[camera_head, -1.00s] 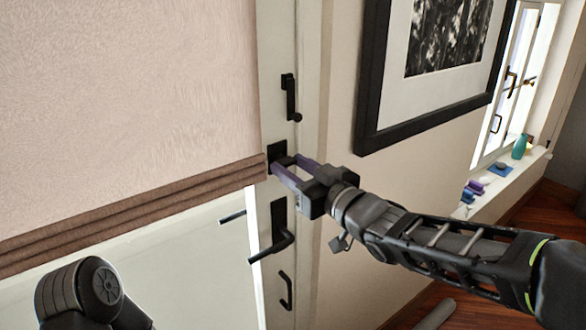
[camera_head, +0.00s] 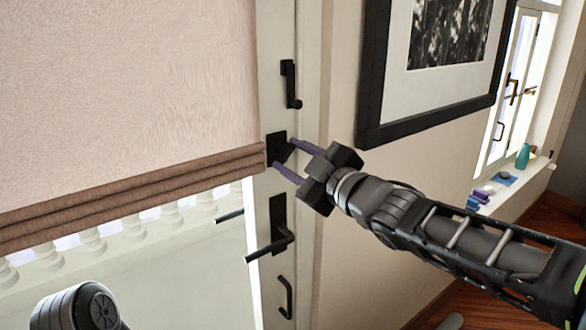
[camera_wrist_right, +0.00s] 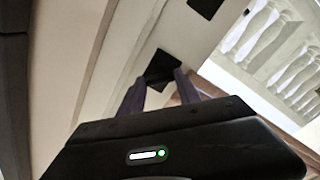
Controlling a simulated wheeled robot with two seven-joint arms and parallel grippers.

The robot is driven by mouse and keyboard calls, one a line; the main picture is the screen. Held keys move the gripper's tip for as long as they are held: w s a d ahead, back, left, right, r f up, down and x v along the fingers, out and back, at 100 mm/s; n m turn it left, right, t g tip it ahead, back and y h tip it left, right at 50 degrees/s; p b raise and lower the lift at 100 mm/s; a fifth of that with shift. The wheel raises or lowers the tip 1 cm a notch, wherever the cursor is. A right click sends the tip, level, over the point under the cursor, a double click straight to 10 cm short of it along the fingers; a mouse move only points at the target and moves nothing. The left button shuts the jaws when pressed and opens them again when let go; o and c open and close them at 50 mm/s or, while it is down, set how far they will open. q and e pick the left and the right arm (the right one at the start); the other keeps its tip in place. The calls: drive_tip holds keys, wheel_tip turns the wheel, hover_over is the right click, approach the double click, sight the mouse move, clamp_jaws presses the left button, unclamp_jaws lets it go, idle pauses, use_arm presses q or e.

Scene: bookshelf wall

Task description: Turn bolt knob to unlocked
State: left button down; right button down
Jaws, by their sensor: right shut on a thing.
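The bolt lock is a dark square plate (camera_head: 274,150) on the white door frame, above the lever handle. Its small dark knob sits between the purple fingers of my right gripper (camera_head: 284,156). The fingers are shut on the knob, one above and one below it. The wrist is rolled, so the jaws stand tilted. In the right wrist view the dark plate (camera_wrist_right: 158,64) shows just beyond the fingertips, and the gripper body hides much of the lower picture. The knob's exact angle is hard to see. My left gripper is out of view; only part of the left arm shows at bottom left.
A black lever handle (camera_head: 272,246) is just below the bolt, with a pull handle (camera_head: 286,297) under it. A black latch (camera_head: 290,84) is above. A brown blind (camera_head: 130,110) covers the glass at left. A framed picture (camera_head: 430,70) hangs at right.

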drive_tip(key=n+b, duration=0.2)
drive_tip(key=n, duration=0.2)
drive_tip(key=shift+f+n, duration=0.15)
drive_tip(key=shift+n, duration=0.15)
drive_tip(key=n+b, duration=0.1)
drive_tip(key=n, duration=0.3)
drive_tip(key=shift+n, duration=0.4)
drive_tip(key=c, duration=0.8)
unclamp_jaws()
drive_tip(key=shift+c, duration=0.2)
